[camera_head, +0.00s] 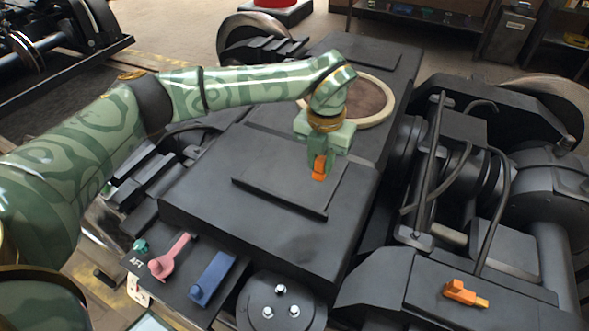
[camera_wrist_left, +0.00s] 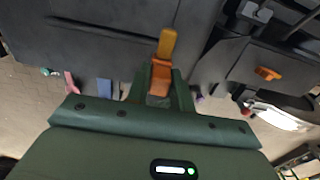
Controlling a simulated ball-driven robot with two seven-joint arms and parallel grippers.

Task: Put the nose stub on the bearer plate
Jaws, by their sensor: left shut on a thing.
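My left gripper (camera_head: 318,160) points down, shut on a small orange piece (camera_head: 319,172), which looks like the nose stub. In the left wrist view this nose stub (camera_wrist_left: 162,72) sits between the fingers, with a yellow-orange end sticking out beyond them. It is over a flat dark raised plate (camera_head: 280,187) on the bogie's top, which looks like the bearer plate. I cannot tell whether the stub touches the plate. My right gripper is not in view.
A similar orange piece (camera_head: 463,292) lies on the dark ledge at the right. A pink piece (camera_head: 170,258), a blue block (camera_head: 212,277) and a small green piece (camera_head: 140,246) lie at the front left. A round ringed opening (camera_head: 386,100) lies behind the gripper.

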